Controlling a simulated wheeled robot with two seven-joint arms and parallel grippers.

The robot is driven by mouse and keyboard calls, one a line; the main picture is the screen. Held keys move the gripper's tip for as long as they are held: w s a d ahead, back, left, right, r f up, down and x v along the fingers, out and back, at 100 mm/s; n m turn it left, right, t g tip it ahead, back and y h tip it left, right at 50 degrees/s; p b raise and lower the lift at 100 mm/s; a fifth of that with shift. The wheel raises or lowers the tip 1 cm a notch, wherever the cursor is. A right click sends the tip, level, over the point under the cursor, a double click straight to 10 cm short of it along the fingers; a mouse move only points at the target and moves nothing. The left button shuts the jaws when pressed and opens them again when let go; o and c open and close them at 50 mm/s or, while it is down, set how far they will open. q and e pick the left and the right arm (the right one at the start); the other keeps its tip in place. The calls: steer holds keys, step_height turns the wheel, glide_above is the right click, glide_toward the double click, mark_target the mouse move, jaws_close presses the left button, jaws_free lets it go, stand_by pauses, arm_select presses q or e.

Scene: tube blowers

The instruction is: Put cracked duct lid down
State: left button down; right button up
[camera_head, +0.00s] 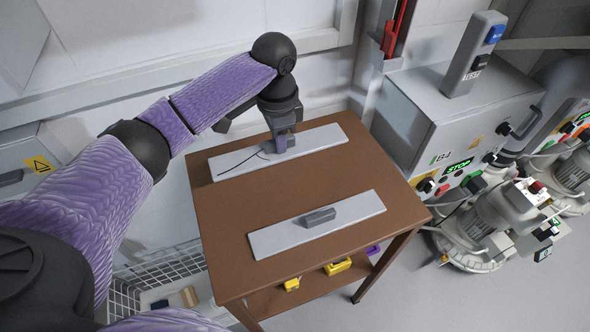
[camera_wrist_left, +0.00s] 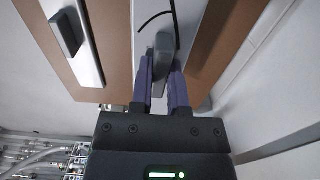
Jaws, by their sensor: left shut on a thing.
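The cracked duct lid (camera_head: 323,139) is a long pale grey plate with a dark, crooked crack line toward its left end. It lies along the back of the brown table, and I cannot tell whether it rests on the top or sits just above it. My left gripper (camera_head: 282,146) points down at its middle. In the left wrist view, the gripper (camera_wrist_left: 161,85) is shut on the lid's grey handle (camera_wrist_left: 163,48), and the crack shows as a black line on the plate (camera_wrist_left: 150,10). My right gripper is not in view.
A second pale lid (camera_head: 355,209) with a dark grey handle (camera_head: 319,216) and no visible crack lies at the table's (camera_head: 226,222) front. Bare tabletop separates the lids. Yellow items (camera_head: 338,267) sit on the lower shelf. A wire basket (camera_head: 165,270) stands left, machines (camera_head: 470,225) right.

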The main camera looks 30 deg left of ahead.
mark_target(281, 177)
arm_select(q)
step_height(281, 177, down, 8)
steer(key=b, duration=0.3)
steer(key=shift+s+f, duration=0.15)
steer(key=c, duration=0.6)
jaws_free()
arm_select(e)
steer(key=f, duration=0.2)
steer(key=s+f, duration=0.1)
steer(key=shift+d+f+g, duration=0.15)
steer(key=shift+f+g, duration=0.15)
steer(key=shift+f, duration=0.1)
